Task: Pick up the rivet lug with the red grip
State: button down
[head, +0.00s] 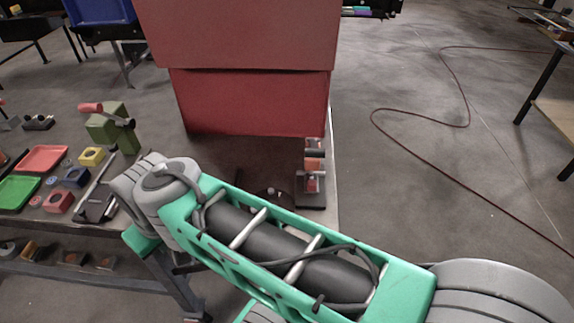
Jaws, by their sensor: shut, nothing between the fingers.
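No part is plainly a rivet lug. A green block with a crank-like grey lever and a red grip (90,107) stands at the back of the left table. A grey upright device with red parts (312,168) stands right of centre, in front of the large red box. I cannot tell which of them, if either, is the rivet lug. My green and grey arm crosses the lower middle of the head view. Its end and my gripper are out of sight, and the arm hides part of the tabletop.
The left table holds a red tray (42,159), a green tray (18,192), a yellow block (91,156) and a dark fixture (97,204). A large red box (250,100) stands at the centre. A red hose (420,144) lies on open floor at right.

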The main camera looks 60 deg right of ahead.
aim_at(311, 181)
jog(key=z, duration=1.95)
